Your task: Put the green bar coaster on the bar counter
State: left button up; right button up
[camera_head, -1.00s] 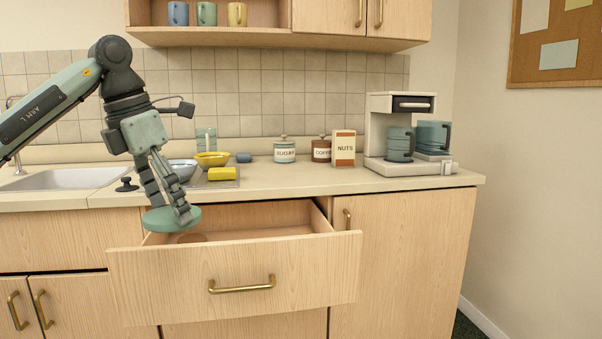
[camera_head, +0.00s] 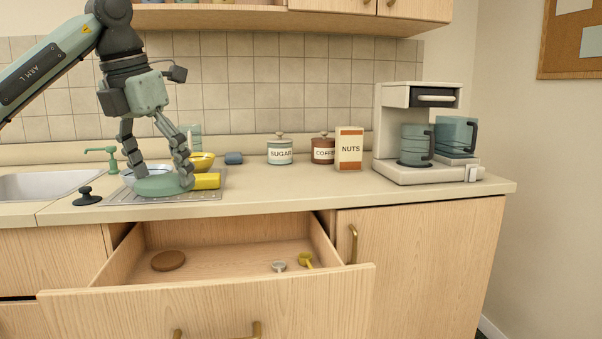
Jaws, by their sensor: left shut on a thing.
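The green bar coaster (camera_head: 158,187) is a flat round disc. My left gripper (camera_head: 158,178) is shut on it, with its fingers spread around the disc from above. In the head view the coaster appears level, over the drying tray at the left of the bar counter (camera_head: 330,188). I cannot tell whether it touches anything below. My right gripper is not in view.
A yellow sponge (camera_head: 206,181), a yellow bowl (camera_head: 202,161) and the metal tray (camera_head: 122,198) crowd the coaster. The open drawer (camera_head: 225,262) juts out below. The counter's front middle is clear, before the nuts box (camera_head: 349,150) and coffee machine (camera_head: 420,172).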

aim_at(258, 188)
jog(key=i, duration=0.9)
